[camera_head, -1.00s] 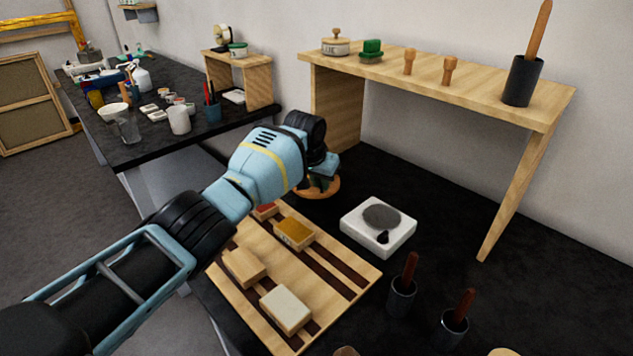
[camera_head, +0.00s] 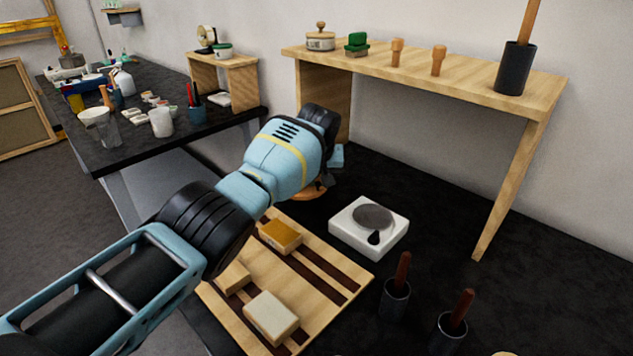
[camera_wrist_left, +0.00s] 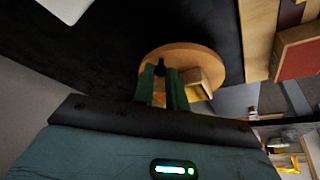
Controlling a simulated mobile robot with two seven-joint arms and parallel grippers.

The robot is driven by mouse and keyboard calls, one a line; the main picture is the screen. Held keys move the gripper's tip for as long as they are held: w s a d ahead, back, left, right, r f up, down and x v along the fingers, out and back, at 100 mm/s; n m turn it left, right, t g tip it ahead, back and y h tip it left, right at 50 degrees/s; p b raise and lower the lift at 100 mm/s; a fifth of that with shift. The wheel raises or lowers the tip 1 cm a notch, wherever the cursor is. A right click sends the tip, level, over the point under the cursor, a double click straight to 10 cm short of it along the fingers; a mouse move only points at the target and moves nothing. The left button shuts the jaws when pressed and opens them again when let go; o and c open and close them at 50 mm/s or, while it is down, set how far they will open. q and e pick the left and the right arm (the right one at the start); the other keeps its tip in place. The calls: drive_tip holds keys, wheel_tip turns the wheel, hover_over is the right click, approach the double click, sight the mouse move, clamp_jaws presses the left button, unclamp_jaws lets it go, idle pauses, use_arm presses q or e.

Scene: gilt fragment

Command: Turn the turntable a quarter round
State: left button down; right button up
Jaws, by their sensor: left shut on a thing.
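The turntable is a round wooden disc (camera_wrist_left: 207,62) in the left wrist view, with a small pale and yellow block (camera_wrist_left: 198,84) on it. In the head view only a sliver of the turntable (camera_head: 308,195) shows behind my left wrist. My left gripper (camera_wrist_left: 162,72) reaches over the disc, its green fingers shut on a small dark part between their tips. That part appears to belong to the turntable, though the fingers hide most of it. In the head view my wrist hides most of the gripper (camera_head: 328,178). My right gripper is not in view.
A slatted wooden rack (camera_head: 340,292) with several blocks lies in front of the turntable. A white box with a grey round top (camera_head: 345,233) stands to the right. Dark cups with brown handles (camera_head: 394,302) stand nearer. A wooden shelf (camera_head: 462,82) rises behind.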

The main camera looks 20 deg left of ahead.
use_arm(q)
drive_tip(key=shift+w+d+f+n+b, duration=0.1)
drive_tip(key=shift+w+f+n+b, duration=0.05)
drive_tip(key=shift+n+b, duration=0.2)
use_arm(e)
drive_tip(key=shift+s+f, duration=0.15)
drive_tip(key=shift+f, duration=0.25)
use_arm(q)
drive_tip(key=c, duration=1.4)
unclamp_jaws()
